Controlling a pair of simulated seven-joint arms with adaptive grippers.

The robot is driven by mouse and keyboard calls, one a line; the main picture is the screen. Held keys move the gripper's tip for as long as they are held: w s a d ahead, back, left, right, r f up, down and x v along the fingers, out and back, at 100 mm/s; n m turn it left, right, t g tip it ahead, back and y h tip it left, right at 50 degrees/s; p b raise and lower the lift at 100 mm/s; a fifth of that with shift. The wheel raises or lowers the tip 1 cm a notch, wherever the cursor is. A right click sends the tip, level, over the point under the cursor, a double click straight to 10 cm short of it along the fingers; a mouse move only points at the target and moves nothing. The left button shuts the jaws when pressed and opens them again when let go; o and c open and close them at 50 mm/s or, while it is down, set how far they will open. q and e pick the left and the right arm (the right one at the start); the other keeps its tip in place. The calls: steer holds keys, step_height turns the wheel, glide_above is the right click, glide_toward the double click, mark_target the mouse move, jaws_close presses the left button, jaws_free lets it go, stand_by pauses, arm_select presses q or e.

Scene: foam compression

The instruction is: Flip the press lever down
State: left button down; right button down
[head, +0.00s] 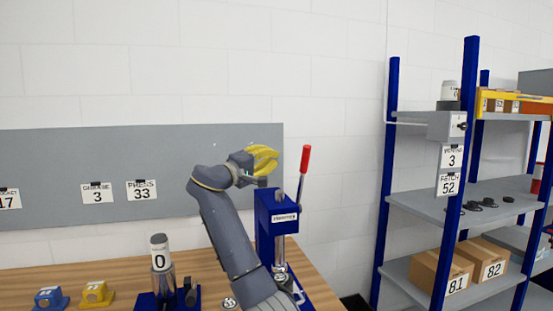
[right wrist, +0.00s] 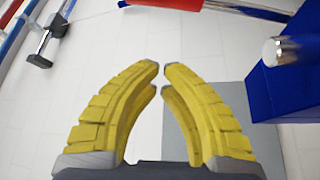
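The blue press (head: 278,225) stands at the right end of the wooden table. Its lever, with a red handle (head: 305,159), points up and leans slightly right. My right gripper (head: 272,160), with yellow fingers, is left of the red handle and just above the press head, apart from the handle. In the right wrist view the fingers (right wrist: 160,72) have a small gap between their tips and hold nothing. The red handle (right wrist: 168,3) crosses the top edge there, beyond the tips, and the blue press (right wrist: 285,85) is at the right. My left gripper is out of view.
A grey cylinder (head: 161,262) marked 0 stands on a blue base left of my right arm. A blue block (head: 50,299) and a yellow block (head: 97,293) sit further left. Blue-framed shelves (head: 425,198) with boxes stand at the right, apart from the table.

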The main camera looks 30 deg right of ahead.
steer(key=s+d, duration=0.1)
steer(key=d, duration=0.7)
stand_by(0.5)
steer(key=shift+s, duration=0.1)
